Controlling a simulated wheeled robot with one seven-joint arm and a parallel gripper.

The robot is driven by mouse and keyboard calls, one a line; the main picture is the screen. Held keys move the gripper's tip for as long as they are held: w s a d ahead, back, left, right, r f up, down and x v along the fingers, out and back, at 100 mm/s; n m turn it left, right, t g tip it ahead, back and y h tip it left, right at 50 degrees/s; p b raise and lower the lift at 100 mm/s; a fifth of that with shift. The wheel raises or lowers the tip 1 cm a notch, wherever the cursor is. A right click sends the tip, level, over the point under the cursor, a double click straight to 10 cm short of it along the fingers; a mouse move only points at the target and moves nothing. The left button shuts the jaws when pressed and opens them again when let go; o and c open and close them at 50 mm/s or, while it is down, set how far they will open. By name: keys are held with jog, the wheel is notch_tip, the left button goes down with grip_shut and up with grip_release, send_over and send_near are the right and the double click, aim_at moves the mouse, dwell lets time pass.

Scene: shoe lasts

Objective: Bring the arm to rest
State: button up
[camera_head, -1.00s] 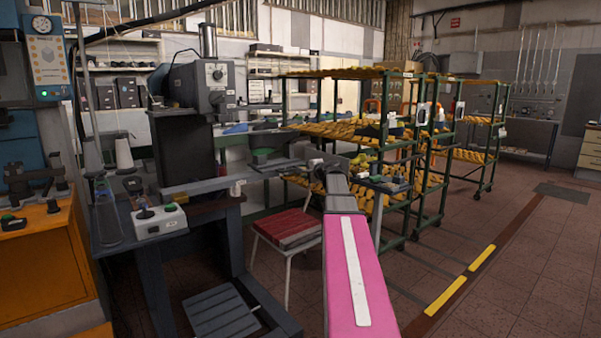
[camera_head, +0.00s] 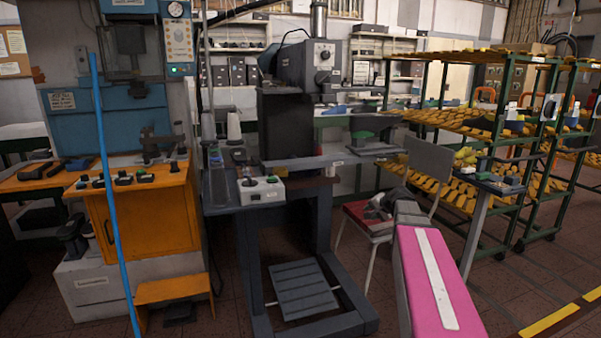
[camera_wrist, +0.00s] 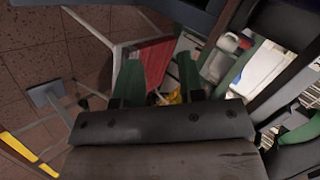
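My arm, with its pink link and white stripe, reaches forward at the lower right of the head view. My gripper (camera_wrist: 158,62) shows in the wrist view as two green fingers standing well apart. It is open, and I see nothing held between them. The red seat of a chair (camera_wrist: 153,57) shows beyond the fingers. In the head view the arm's far end overlaps the chair (camera_head: 430,165); the fingers are hard to make out there.
A dark press machine (camera_head: 290,120) with a grey control box (camera_head: 262,190) stands at centre. An orange workbench (camera_head: 145,220) and a blue pole (camera_head: 108,180) are at left. Green racks of yellow shoe lasts (camera_head: 450,118) stand at right. Open floor lies at far right.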

jog(key=s+a+f+n+g+h, duration=0.2)
jog(key=s+a+f+n+g, duration=0.2)
jog(key=s+f, duration=0.5)
jog(key=s+a+f+n+g+h, duration=0.3)
jog(key=s+a+f, duration=0.3)
jog(key=s, duration=1)
notch_tip(320, 180, down, 4)
jog(key=shift+r+n+g, duration=0.1)
jog(key=shift+n+g, duration=0.5)
jog(key=shift+g, duration=0.1)
